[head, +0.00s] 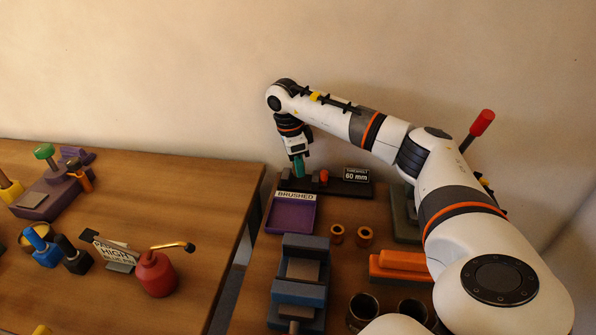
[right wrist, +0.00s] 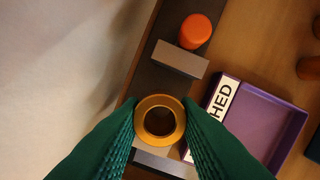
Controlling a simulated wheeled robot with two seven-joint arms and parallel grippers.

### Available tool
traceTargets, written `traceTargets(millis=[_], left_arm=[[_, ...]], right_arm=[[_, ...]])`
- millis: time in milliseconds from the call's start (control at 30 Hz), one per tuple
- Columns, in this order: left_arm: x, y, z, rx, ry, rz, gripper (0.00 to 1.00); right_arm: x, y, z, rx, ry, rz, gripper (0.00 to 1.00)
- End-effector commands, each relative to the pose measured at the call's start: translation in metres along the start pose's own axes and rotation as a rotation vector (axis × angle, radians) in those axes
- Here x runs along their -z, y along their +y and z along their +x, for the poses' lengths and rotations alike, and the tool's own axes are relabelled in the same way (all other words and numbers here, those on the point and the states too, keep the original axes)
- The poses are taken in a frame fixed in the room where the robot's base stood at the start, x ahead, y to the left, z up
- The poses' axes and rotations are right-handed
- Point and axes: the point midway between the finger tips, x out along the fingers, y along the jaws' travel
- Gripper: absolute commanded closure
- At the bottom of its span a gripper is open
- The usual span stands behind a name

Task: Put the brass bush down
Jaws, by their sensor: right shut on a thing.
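My right gripper (head: 298,171) is shut on the brass bush (right wrist: 160,100). In the right wrist view the bush is a golden ring with its open bore facing the camera, pinched between the two green ridged fingers. In the head view the fingers hide the bush. The gripper is over the left end of a dark gauge base (head: 345,189) with a "60 mm" sign (head: 357,175). Grey blocks (right wrist: 180,58) on the base show beside and below the bush. I cannot tell whether the bush touches the base. My left gripper is not in view.
A purple tray (head: 291,215) labelled "BRUSHED" lies just in front of the base. A red-orange knob (head: 324,177) is right of the gripper. Two copper-coloured bushes (head: 337,234) (head: 364,237), a blue vise (head: 300,270) and an orange block (head: 402,265) stand nearer.

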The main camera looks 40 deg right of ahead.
Motion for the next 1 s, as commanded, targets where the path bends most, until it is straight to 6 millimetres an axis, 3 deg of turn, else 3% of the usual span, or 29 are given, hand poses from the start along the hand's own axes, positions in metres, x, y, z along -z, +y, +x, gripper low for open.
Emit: traceTargets(millis=[200,533,567,700,1000], left_arm=[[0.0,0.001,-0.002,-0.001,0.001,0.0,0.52],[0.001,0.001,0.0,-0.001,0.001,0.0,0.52],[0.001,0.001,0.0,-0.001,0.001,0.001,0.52],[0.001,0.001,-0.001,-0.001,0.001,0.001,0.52],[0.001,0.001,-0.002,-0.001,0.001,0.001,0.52]], right_arm=[[0.004,-0.001,0.028,0.002,-0.002,0.0,0.94],[0.005,0.0,0.031,0.001,-0.001,-0.001,0.94],[0.005,0.0,0.031,0.001,-0.001,-0.001,0.7],[0.005,0.0,0.031,0.001,-0.001,-0.001,0.5],[0.004,0.0,0.028,0.001,-0.001,-0.001,0.5]])
